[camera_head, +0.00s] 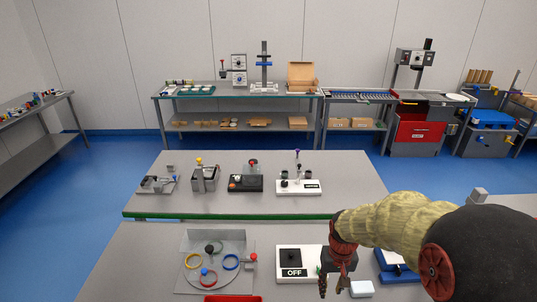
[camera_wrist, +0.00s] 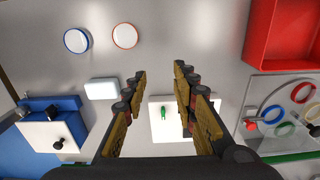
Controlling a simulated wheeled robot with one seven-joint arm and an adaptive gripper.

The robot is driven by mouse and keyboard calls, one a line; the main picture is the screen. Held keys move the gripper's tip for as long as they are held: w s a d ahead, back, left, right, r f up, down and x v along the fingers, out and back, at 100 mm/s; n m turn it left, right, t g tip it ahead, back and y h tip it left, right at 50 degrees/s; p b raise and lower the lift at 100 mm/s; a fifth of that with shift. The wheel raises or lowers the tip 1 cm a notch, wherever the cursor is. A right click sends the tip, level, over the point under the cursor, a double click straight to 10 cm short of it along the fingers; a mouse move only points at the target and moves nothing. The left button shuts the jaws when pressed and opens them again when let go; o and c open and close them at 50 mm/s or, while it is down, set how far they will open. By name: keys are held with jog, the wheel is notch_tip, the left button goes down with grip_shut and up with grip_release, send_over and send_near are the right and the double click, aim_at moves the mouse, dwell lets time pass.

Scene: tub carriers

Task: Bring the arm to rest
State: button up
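My gripper (camera_head: 333,288) hangs at the end of my arm over the near table (camera_head: 140,262), fingers pointing down, just right of a white box marked OFF (camera_head: 296,249). In the wrist view my gripper (camera_wrist: 160,72) has its two fingers spread apart, with nothing held between them. The white box with a small green part (camera_wrist: 157,128) shows below and between the fingers. The gripper looks clear of the table and its objects, though its exact height is hard to judge.
A grey tray with coloured rings (camera_head: 184,283) and a red bin (camera_head: 232,298) stand left. A small white block (camera_head: 362,288) and a blue-and-white device (camera_head: 397,270) are right. Two round rings (camera_wrist: 125,36) lie on the table. A green-edged table (camera_head: 350,190) stands behind.

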jog(key=s+r+t+b, duration=0.5)
jog(key=s+r+b, duration=0.3)
jog(key=s+r, duration=0.7)
jog(key=shift+s+r+t+b, duration=0.15)
jog(key=shift+s+t+b, duration=0.2)
jog(key=shift+s, duration=1.4)
